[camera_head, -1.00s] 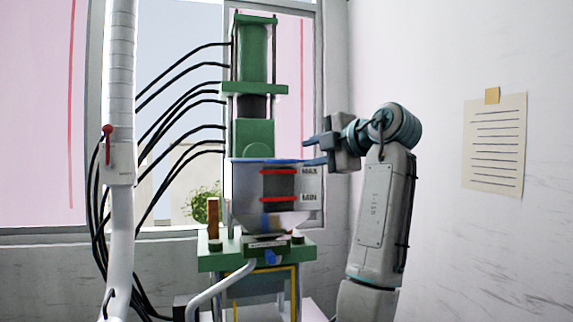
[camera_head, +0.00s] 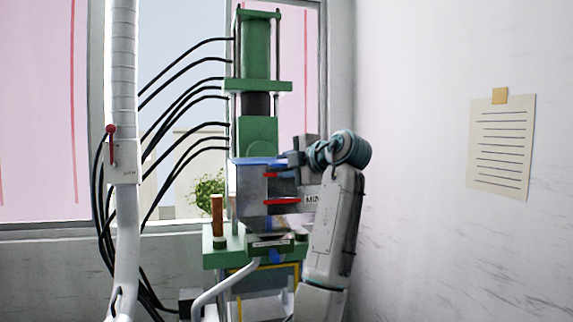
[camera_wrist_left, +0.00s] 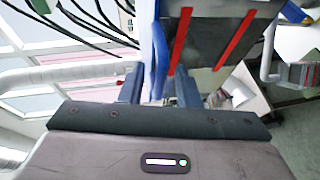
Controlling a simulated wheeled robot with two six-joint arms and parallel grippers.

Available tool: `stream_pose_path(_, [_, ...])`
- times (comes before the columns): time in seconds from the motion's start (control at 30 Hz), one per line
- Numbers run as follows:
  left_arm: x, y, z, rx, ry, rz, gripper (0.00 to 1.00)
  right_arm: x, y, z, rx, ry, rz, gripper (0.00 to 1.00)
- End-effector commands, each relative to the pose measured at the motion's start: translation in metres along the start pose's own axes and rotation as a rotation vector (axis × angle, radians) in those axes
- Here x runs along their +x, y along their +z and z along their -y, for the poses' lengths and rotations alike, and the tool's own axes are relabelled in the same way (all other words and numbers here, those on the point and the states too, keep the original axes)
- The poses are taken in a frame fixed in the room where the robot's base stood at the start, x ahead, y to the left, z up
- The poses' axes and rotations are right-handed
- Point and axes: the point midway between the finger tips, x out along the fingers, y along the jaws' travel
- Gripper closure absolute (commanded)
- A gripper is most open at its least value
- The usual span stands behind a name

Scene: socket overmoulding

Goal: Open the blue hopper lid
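The hopper (camera_head: 249,190) is a clear, tapering bin with red level marks on the green machine. Its blue lid (camera_head: 255,160) lies flat across the top and looks closed. My left gripper (camera_head: 283,161) is at the lid's right edge, its fingers partly hidden against the hopper. In the left wrist view the lid (camera_wrist_left: 161,55) shows edge-on as a blue strip. There the left gripper's fingers (camera_wrist_left: 158,90) are apart, one on either side of the strip, with gaps visible. Whether they touch the lid is unclear. My right gripper is not in view.
The green press column (camera_head: 257,50) rises directly behind the hopper. Black hoses (camera_head: 180,95) and a white pipe (camera_head: 122,220) with a red lever stand to the left. A paper note (camera_head: 501,145) hangs on the right wall. Space right of my arm is clear.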

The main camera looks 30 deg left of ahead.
Motion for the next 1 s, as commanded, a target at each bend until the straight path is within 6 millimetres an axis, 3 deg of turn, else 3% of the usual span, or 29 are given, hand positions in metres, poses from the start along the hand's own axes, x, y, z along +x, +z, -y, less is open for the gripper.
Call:
stream_pose_path(0.07, [0.0, 0.0, 0.0, 0.0, 0.0, 0.0, 0.72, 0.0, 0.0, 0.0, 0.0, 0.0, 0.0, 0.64])
stream_pose_path(0.2, [0.0, 0.0, 0.0, 0.0, 0.0, 0.0, 1.0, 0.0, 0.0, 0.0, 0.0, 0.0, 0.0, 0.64])
stream_pose_path(0.67, [-0.002, 0.0, -0.011, 0.0, 0.0, 0.0, 1.0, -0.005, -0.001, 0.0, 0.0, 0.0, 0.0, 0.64])
stream_pose_path(0.87, [-0.006, -0.002, -0.042, -0.001, 0.001, 0.0, 1.0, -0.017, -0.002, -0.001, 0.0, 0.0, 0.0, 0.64])
stream_pose_path(1.0, [-0.008, -0.003, -0.073, -0.002, 0.002, -0.001, 1.0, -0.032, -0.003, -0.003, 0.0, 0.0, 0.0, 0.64])
